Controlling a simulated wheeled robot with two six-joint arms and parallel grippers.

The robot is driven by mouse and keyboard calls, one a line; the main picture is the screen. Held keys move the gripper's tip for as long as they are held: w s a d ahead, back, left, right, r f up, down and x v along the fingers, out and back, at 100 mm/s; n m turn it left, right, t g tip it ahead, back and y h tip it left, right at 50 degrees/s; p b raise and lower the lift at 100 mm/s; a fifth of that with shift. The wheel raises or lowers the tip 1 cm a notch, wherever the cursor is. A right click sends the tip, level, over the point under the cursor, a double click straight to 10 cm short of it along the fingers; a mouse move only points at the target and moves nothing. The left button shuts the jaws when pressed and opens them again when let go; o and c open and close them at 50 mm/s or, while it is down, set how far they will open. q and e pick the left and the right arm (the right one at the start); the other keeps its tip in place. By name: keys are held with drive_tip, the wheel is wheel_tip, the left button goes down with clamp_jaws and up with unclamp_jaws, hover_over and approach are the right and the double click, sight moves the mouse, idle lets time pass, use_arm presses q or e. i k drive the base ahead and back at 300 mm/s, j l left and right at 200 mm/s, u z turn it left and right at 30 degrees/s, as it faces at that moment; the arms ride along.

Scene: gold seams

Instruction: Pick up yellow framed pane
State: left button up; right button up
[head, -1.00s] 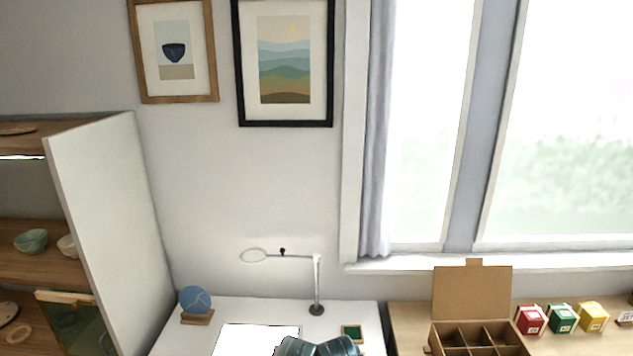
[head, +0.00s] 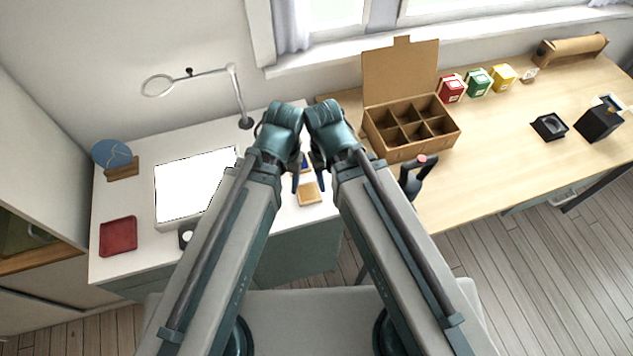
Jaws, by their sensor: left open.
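A small square pane with a yellow-tan frame (head: 310,194) lies on the white table, in front of my grippers in the head view. A blue pane (head: 304,164) shows partly behind it, mostly covered by my grippers. My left gripper (head: 295,180) points down just left of and above the yellow pane, open and empty as far as I can see. My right gripper (head: 319,172) hangs close beside it on the right; its fingers are seen edge-on and I cannot tell whether they are open.
A bright white panel (head: 190,185), a red tray (head: 118,236) and a blue disc on a stand (head: 112,154) are on the left. A magnifier lamp (head: 245,122) stands behind. A divided cardboard box (head: 409,152) and a dark upright tool (head: 415,180) are on the right.

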sight(307, 193)
drive_tip(key=k+z, duration=0.4)
drive_tip(key=k+l+z, duration=0.1)
drive_tip(key=k+z, duration=0.25)
drive_tip(key=k+l+z, duration=0.2)
drive_tip(key=k+z, duration=0.2)
